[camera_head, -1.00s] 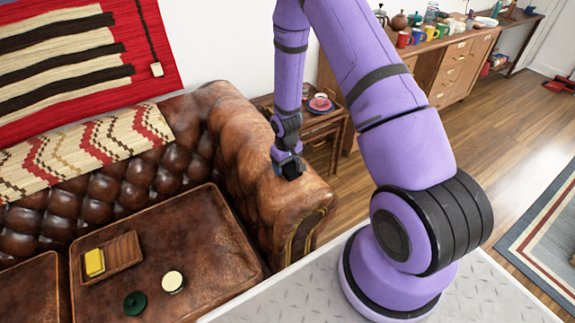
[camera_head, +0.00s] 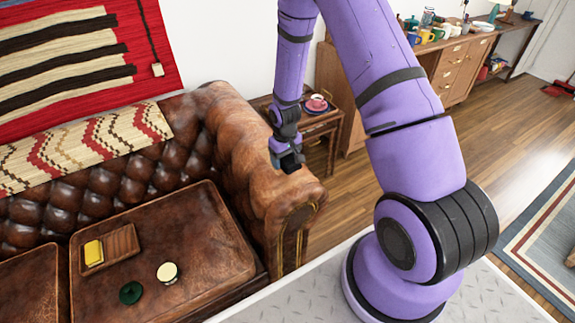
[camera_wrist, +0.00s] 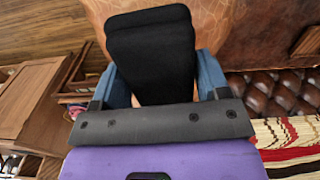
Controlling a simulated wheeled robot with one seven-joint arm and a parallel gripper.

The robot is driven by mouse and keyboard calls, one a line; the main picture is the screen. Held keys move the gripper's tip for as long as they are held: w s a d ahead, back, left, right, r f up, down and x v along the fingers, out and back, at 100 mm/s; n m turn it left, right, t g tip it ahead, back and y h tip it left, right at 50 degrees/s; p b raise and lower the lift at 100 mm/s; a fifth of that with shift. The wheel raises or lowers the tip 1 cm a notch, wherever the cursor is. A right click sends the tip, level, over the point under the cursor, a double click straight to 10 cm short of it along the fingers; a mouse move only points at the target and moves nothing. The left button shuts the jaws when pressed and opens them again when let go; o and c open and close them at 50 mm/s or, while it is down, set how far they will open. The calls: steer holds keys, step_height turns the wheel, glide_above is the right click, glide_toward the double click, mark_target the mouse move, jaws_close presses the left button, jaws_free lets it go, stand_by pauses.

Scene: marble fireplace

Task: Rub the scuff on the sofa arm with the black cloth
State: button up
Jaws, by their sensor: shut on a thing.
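My gripper (camera_head: 289,164) is over the rolled top of the brown leather sofa arm (camera_head: 262,187). In the wrist view its two blue fingers are shut on the black cloth (camera_wrist: 152,52), which looks folded. The cloth lies in front of the arm's leather (camera_wrist: 235,32); I cannot tell for sure whether it touches it. In the head view the cloth is a small dark patch at the fingertips. No scuff can be made out; the cloth and gripper may hide it.
On the sofa seat (camera_head: 205,225) are a wooden tray (camera_head: 122,243) with a yellow block (camera_head: 93,252), a cream round thing (camera_head: 167,272) and a dark green ring (camera_head: 131,292). A side table (camera_head: 322,123) with a pink cup (camera_head: 317,102) stands behind the arm.

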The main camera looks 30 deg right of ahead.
steer(key=shift+r, duration=2)
steer(key=shift+a, duration=0.1)
